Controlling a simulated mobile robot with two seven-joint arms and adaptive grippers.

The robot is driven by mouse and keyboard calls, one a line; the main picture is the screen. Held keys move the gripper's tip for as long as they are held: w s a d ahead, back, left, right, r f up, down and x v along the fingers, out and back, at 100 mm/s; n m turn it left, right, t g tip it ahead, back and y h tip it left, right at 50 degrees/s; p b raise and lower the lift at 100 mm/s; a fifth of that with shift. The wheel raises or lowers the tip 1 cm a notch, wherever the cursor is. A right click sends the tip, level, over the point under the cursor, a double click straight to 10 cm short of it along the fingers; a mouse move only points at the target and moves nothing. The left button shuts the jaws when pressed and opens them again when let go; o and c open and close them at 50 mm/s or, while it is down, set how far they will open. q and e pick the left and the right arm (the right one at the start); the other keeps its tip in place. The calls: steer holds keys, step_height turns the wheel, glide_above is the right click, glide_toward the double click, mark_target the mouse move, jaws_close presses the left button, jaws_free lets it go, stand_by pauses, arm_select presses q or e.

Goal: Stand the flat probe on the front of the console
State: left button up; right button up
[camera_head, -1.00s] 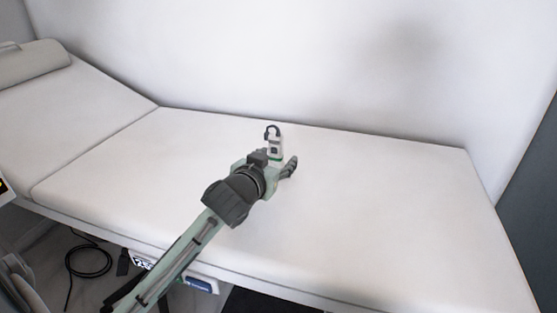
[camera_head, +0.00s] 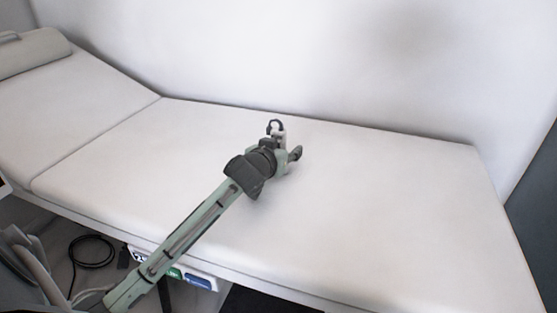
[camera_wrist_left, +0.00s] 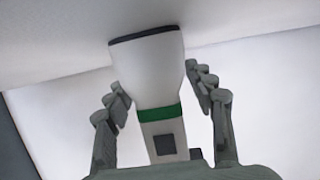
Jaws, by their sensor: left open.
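The flat probe (camera_head: 276,131) is on the couch, near the wall, with a dark loop at its upper end. My left gripper (camera_head: 286,147) is over the couch at the probe and hides its lower part in the head view. In the left wrist view the probe (camera_wrist_left: 158,111) is white with a green band, a grey square and a wide dark-edged end against a pale surface. The open left fingers (camera_wrist_left: 162,92) stand either side of it, with a gap at least on the right. My right gripper is not in view. I cannot clearly identify the console.
The white couch (camera_head: 380,210) is wide and bare around the probe, with a raised backrest (camera_head: 75,95) and bolster (camera_head: 30,55) at left. The wall (camera_head: 300,60) runs close behind. A black cable (camera_head: 91,252) lies coiled on the floor at lower left.

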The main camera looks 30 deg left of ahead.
arm_select(q)
steer(key=c, duration=1.2)
steer(key=shift+c, duration=0.2)
